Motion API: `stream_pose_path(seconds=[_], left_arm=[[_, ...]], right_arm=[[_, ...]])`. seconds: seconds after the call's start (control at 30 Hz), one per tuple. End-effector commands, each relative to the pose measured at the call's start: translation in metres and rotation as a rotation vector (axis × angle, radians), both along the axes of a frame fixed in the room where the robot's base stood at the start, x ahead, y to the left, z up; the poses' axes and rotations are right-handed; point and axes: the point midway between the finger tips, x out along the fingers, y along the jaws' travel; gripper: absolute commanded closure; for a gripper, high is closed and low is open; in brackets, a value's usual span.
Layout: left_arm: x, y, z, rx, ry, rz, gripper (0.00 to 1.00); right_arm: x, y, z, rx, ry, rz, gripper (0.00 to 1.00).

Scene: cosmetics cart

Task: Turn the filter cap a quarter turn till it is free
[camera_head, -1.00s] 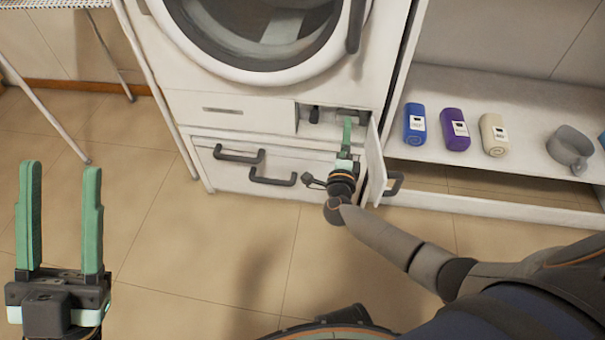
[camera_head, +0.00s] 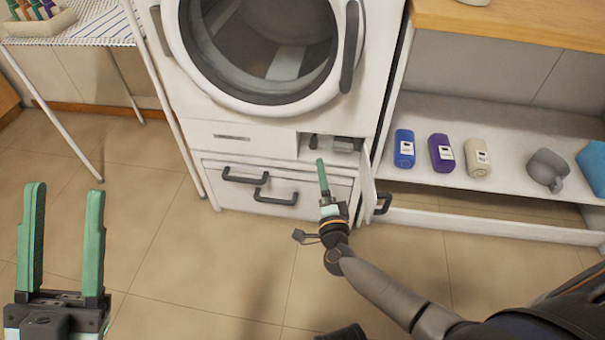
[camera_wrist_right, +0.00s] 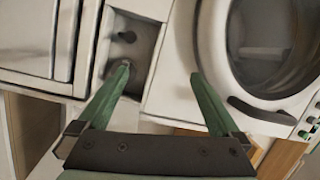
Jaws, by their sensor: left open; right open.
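The low compartment (camera_head: 330,155) of the white washing machine is open, its small flap (camera_head: 368,178) swung out to the right. A small dark knob, apparently the filter cap (camera_head: 313,141), is inside at the left; it also shows in the right wrist view (camera_wrist_right: 127,37). Its turn angle is too small to tell. My right gripper (camera_head: 321,165) is in front of the compartment, apart from the knob. In the right wrist view its fingers (camera_wrist_right: 160,76) are spread and empty. My left gripper (camera_head: 66,191) is open and empty over the floor at far left.
Drawer handles (camera_head: 245,180) jut out below the compartment. The round door (camera_head: 262,50) is above. A rack (camera_head: 85,25) stands left. The floor in front is clear.

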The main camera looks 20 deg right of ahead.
Motion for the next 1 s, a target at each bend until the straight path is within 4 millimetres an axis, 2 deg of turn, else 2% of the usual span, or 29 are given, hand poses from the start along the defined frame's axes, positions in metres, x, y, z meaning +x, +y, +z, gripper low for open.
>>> stream_pose_path(seconds=[0.03, 0.6, 0.8, 1.0], left_arm=[[0.000, 0.000, 0.015, 0.000, 0.000, 0.000, 0.50], [0.000, 0.000, 0.095, 0.000, 0.000, 0.000, 0.50], [0.000, 0.000, 0.111, 0.000, 0.000, 0.000, 0.50], [0.000, 0.000, 0.115, 0.000, 0.000, 0.000, 0.50]], right_arm=[[-0.004, 0.006, 0.014, -0.022, 0.007, 0.027, 0.00], [-0.049, 0.067, 0.079, -0.311, 0.104, 0.310, 0.00], [-0.062, 0.079, 0.090, -0.386, 0.132, 0.372, 0.00], [-0.068, 0.083, 0.092, -0.420, 0.145, 0.397, 0.00]])
